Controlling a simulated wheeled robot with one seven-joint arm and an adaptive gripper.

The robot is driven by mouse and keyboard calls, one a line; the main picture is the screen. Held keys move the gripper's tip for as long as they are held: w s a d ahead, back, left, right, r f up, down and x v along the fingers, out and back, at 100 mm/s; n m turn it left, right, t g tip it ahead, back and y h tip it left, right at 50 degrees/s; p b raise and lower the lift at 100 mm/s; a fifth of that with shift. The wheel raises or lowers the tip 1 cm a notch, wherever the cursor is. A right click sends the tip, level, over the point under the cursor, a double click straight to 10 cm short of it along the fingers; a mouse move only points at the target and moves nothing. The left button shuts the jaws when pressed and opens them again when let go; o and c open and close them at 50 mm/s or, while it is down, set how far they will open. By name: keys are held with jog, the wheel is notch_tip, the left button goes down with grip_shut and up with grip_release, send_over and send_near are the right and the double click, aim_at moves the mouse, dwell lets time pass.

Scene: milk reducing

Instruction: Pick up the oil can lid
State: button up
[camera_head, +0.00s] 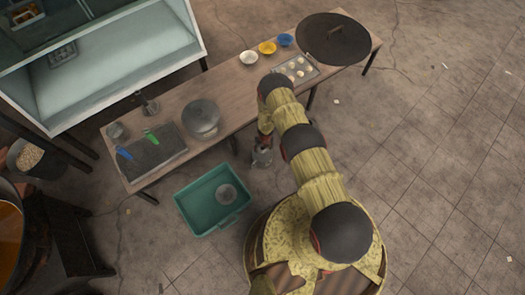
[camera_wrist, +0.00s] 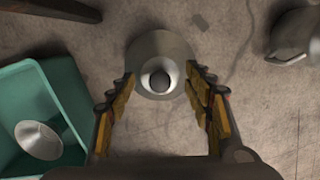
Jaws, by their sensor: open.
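A round grey metal piece (camera_wrist: 160,48) with a pale ring and a dark knob-like centre lies between the fingertips in the wrist view. It seems to be the oil can lid; I cannot tell where lid and can part. My gripper (camera_wrist: 160,76) is open, one finger on each side, with gaps to the pale ring. In the head view a grey metal thing (camera_head: 262,159) shows at the floor below my gripper (camera_head: 265,141), partly hidden by it. How far the fingertips are above the metal is unclear.
A green crate (camera_wrist: 25,80) with a metal bowl (camera_wrist: 39,140) stands at left. Another metal vessel (camera_wrist: 290,38) is at right in the wrist view.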

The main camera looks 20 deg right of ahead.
jog(key=shift+c, duration=1.1)
jog(key=shift+f, duration=0.1)
jog(key=c, duration=1.1)
jog(key=shift+s, duration=0.1)
grip_shut()
